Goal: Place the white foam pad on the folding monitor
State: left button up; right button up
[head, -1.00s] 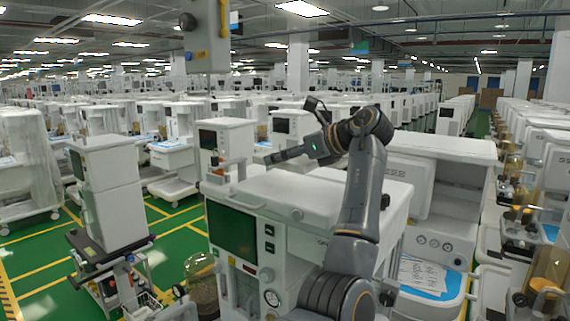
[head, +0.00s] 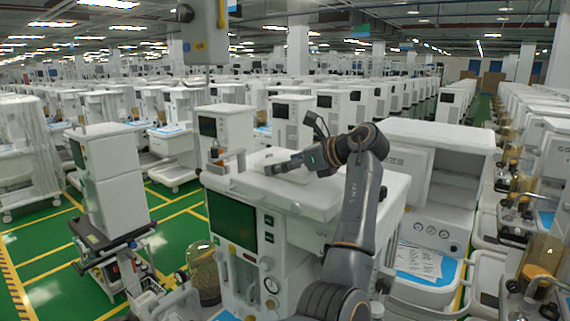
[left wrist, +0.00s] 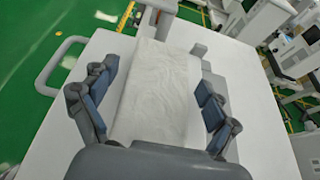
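The white foam pad (left wrist: 158,92) lies flat on the white top (left wrist: 270,125) of a cart. My left gripper (left wrist: 160,100) is open over it, with one blue-padded finger along each long side. A narrow gap shows at the right finger; contact at the left finger is unclear. In the head view my left gripper (head: 284,166) is low over the cart top, and the pad (head: 270,157) shows only partly behind it. The cart has a dark front screen (head: 232,220); I cannot tell which part is the folding monitor. My right gripper is out of view.
A grey bracket (left wrist: 155,16) and a handle rail (left wrist: 62,66) stand at the cart top's far and left edges. A tall white unit (head: 108,180) stands on the left. An open-fronted cart (head: 440,140) stands close on the right.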

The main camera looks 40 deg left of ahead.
pick_arm(q)
jog(key=shift+r, duration=0.15)
jog(key=b+v, duration=0.4)
jog(key=v, duration=0.7)
jog(key=shift+d+r, duration=0.3)
jog(key=shift+d, duration=0.15)
